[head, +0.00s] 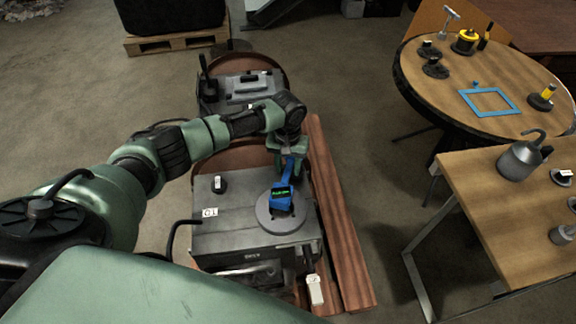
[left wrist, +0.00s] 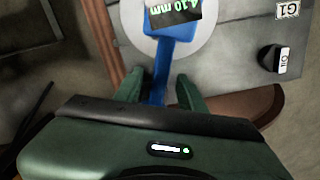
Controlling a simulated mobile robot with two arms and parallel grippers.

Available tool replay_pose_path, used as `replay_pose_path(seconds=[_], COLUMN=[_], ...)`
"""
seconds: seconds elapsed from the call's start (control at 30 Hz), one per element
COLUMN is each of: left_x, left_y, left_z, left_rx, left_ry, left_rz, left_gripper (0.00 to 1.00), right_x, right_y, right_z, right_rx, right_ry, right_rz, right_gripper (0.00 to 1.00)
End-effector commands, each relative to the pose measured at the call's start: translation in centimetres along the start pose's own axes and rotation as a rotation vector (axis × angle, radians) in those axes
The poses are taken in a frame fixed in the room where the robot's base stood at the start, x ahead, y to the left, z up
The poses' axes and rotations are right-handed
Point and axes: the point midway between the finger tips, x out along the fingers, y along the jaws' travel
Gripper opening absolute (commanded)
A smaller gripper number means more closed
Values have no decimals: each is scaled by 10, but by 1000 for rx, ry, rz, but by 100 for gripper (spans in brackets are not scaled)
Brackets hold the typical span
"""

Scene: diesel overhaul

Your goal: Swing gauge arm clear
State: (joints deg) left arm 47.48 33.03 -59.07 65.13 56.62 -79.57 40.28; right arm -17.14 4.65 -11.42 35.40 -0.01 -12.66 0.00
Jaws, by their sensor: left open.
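The blue gauge (head: 283,193) with a green-lit display lies over a round grey disc (head: 268,217) on top of the engine block marked G1. Its blue arm points up toward my left gripper (head: 288,148). In the left wrist view the gauge (left wrist: 172,24) reads 4.10 mm, and its arm runs down between the two green fingers of my left gripper (left wrist: 160,92). The fingers stand apart on either side of the blue arm, so the gripper is open around it. My right gripper is not in view.
A small black knob-like part (head: 219,184) stands on the block's left. A wooden beam (head: 335,220) runs along the block's right side. A round table (head: 440,90) with tools and a wooden bench (head: 490,230) stand to the right, with bare floor between.

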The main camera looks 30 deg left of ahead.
Motion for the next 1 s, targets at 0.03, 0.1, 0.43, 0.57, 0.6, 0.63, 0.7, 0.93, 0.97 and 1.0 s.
replay_pose_path(seconds=[0.03,0.1,0.43,0.57,0.6,0.63,0.7,0.93,0.97,1.0], left_x=[1,1,0,0,0,0,0,0,0,0], left_y=[0,0,0,0,0,0,0,0,0,0], left_z=[0,0,0,0,0,0,0,0,0,0], left_rx=[0,1,1,1,1,1,1,0,0,0], left_ry=[0,0,0,0,0,0,0,0,0,0], left_rz=[0,0,0,0,0,0,0,0,0,0], left_gripper=[40,40,0,0,0,0,0,0,0,0], right_x=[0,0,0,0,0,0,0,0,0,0], right_y=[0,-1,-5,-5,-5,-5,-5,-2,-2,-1], right_z=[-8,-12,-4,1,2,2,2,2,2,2], right_rx=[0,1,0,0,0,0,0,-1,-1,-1], right_ry=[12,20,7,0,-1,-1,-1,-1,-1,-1], right_rz=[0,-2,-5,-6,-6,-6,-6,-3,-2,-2], right_gripper=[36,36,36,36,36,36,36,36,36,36])
